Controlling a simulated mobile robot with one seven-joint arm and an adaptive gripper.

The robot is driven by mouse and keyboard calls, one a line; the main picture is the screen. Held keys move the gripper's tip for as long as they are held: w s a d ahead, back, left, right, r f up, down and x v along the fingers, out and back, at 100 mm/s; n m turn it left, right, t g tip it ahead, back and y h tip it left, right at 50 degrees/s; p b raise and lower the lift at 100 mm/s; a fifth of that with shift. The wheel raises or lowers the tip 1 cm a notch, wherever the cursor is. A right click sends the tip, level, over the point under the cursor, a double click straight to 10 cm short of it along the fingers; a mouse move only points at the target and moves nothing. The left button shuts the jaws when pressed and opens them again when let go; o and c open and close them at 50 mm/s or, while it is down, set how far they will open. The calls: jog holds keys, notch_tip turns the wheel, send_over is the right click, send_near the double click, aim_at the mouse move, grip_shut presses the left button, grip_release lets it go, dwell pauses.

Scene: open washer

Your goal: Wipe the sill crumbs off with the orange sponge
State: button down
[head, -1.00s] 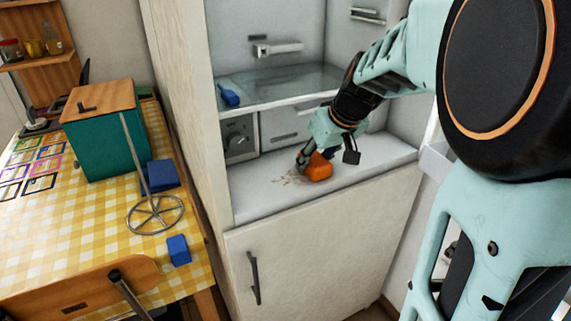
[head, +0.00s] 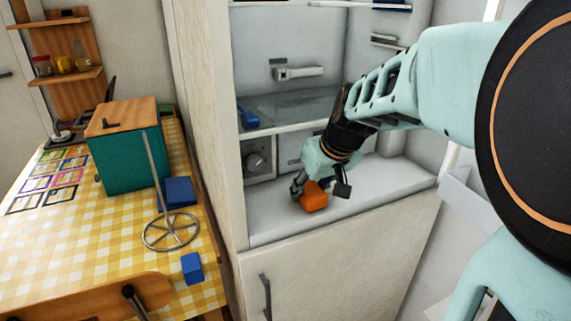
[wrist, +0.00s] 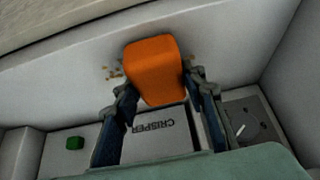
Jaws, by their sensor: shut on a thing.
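The orange sponge (head: 314,197) is on or just above the white sill (head: 385,190) at the front of the open cabinet. My gripper (head: 304,188) is shut on it from above, and the wrist view shows the sponge (wrist: 155,65) between the two fingers (wrist: 160,88). Small brown crumbs (wrist: 114,73) show on the sill to the left of the sponge in the wrist view, and a few specks show near its right side. Any crumbs under the sponge are hidden. In the head view I cannot make out the crumbs.
A drawer marked CRISPER (wrist: 162,135) and a dial panel (head: 259,160) stand behind the sill. A glass shelf (head: 295,108) with a blue item (head: 248,117) is above. A green block (wrist: 75,143) lies inside. A checkered table (head: 95,240) is at left.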

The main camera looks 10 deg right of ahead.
aim_at(331, 196)
jog(key=d, duration=0.2)
jog(key=w+d, duration=0.1)
jog(key=d, duration=0.1)
jog(key=d+b, duration=0.1)
jog(key=shift+w+d+f, duration=0.15)
jog(key=shift+w+d, duration=0.25)
jog(key=shift+s+a+f, duration=0.1)
jog(key=shift+s+a, duration=0.25)
jog(key=shift+a, duration=0.7)
jog(key=shift+s+a, duration=0.4)
jog(key=shift+a, duration=0.7)
jog(key=shift+s+a+f, duration=0.1)
jog(key=shift+s+a, duration=0.25)
jog(key=shift+a, duration=0.7)
jog(key=shift+w+d+r+b, duration=0.1)
jog(key=shift+w+d+b, duration=0.2)
jog(key=shift+d, duration=0.75)
jog(key=shift+w+d+r+b, duration=0.1)
jog(key=shift+w+d, duration=0.3)
jog(key=shift+d, duration=0.65)
jog(key=shift+w+d+b, duration=0.15)
jog(key=shift+w+d, duration=0.2)
jog(key=shift+d, duration=0.7)
jog(key=shift+s+a, duration=0.35)
jog(key=shift+a, duration=0.7)
jog(key=shift+s+a, duration=0.3)
jog(key=shift+a, duration=0.75)
jog(key=shift+s+a, duration=0.35)
jog(key=shift+a, duration=0.7)
